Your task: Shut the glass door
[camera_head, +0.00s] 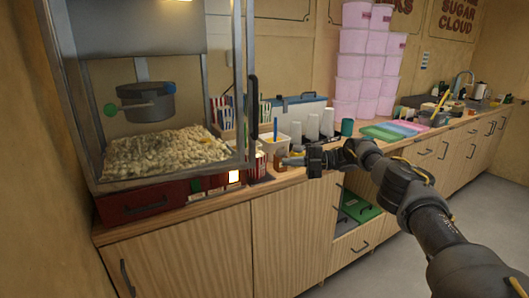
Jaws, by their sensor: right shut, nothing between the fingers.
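The popcorn machine (145,203) stands on the left end of the counter, with a heap of popcorn (165,152) and a hanging kettle (147,103) behind its glass. The metal-framed glass door (240,80) is at the machine's front. A tall black handle (254,100) stands at its right edge. How far the door stands open is hard to tell from here. My right gripper (288,161) is shut and empty, just right of the machine and apart from the handle, pointing left above the counter's front edge. My left gripper is not in view.
Near my right gripper are a small brown jar (280,161), a white tub (275,143) and white cups (312,127). Pink tubs (352,70) are stacked behind. Coloured trays (395,130) lie to the right. A drawer (355,210) below stands open.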

